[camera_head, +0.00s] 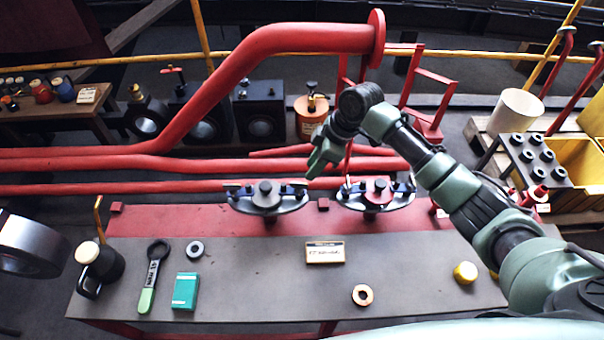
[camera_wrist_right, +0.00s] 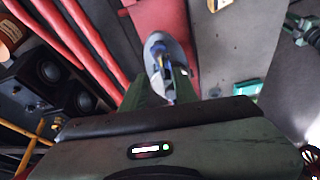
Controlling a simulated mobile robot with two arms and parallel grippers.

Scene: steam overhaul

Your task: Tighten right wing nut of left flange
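My right gripper (camera_head: 321,162) points down just above and right of that nut, with a visible gap from the flange. In the right wrist view its fingers (camera_wrist_right: 167,88) are apart and empty, with the flange (camera_wrist_right: 158,55) and a blue wing nut (camera_wrist_right: 162,50) beyond them. I see no left gripper clearly.
A second flange (camera_head: 376,195) stands close to the right. Red pipes (camera_head: 150,165) run behind the bench.

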